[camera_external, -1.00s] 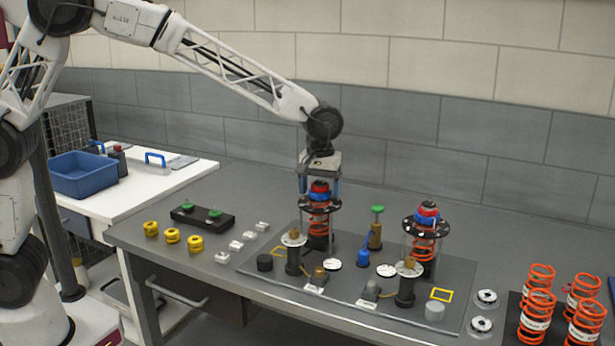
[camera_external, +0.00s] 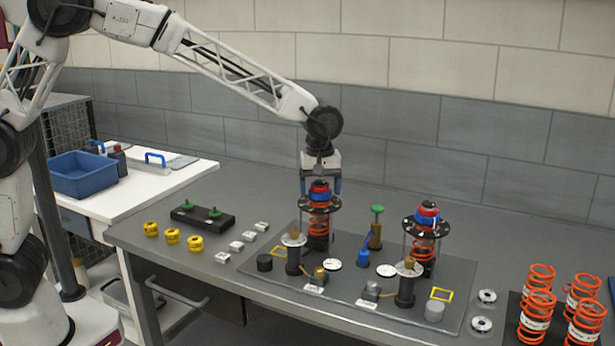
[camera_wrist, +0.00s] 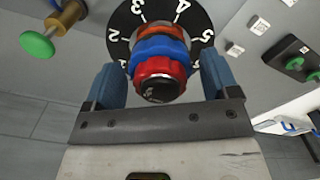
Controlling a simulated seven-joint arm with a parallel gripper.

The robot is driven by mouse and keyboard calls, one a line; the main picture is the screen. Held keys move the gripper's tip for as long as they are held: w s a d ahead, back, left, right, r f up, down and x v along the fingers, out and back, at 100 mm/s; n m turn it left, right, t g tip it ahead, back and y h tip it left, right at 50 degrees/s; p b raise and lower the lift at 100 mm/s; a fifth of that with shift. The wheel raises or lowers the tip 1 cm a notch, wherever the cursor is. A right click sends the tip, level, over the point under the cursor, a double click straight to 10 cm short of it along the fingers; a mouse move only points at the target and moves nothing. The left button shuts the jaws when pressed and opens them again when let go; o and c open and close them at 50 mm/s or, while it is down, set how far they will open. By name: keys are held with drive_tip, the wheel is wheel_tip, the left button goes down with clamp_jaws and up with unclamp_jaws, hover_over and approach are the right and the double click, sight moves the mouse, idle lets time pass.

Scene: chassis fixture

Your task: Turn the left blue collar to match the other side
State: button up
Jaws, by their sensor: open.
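The left blue collar (camera_external: 319,197) sits under a red knob (camera_external: 319,186) on top of the left spring unit, above a black numbered dial plate (camera_external: 304,204). In the wrist view the blue collar (camera_wrist: 160,48) shows behind the red knob (camera_wrist: 160,70), with the numbered dial plate (camera_wrist: 122,20) around it. My gripper (camera_external: 320,186) points down over this unit. Its two blue fingers are open, one on each side of the collar and knob, with gaps visible in the wrist view (camera_wrist: 160,80). The other blue collar (camera_external: 427,216) sits on the right spring unit, under its own red knob.
A green-topped brass post (camera_external: 377,224) stands between the units. Dark posts with pale discs (camera_external: 294,238) stand in front on the base plate (camera_external: 262,285). Loose orange springs (camera_external: 538,312) stand at right. Yellow parts (camera_external: 172,236) and a black block with green knobs (camera_external: 202,217) lie at left.

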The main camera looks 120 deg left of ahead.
drive_tip(key=shift+n, duration=2.2)
drive_tip(key=c, duration=0.8)
drive_tip(key=shift+c, duration=0.2)
drive_tip(key=shift+m, duration=0.3)
